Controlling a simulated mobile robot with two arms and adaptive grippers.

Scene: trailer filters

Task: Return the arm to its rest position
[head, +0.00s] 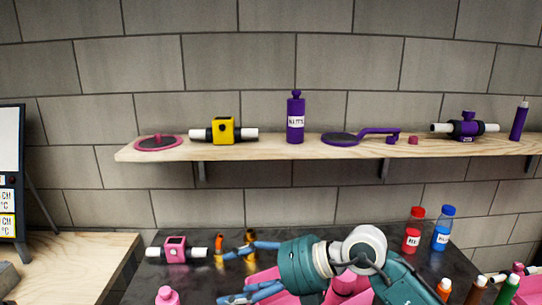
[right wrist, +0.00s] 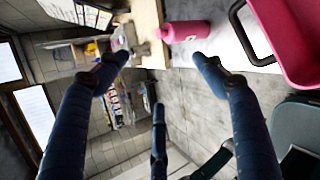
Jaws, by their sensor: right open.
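My right gripper (head: 235,273) is at the bottom middle of the head view, its blue fingers spread and pointing left above the dark table. In the right wrist view the gripper (right wrist: 160,62) has its fingers wide apart with nothing held between them. A pink bottle (right wrist: 185,32) lies beyond the fingertips in that view, apart from them as far as I can tell. In the head view my right arm covers part of the pink things behind it. My left gripper does not show.
The dark table (head: 205,285) holds a pink filter part (head: 176,250), a pink bottle (head: 167,295), a red bottle (head: 413,231) and a blue bottle (head: 443,229). A pink tray (right wrist: 272,58) shows in the wrist view. A wooden shelf (head: 275,149) with several parts hangs above.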

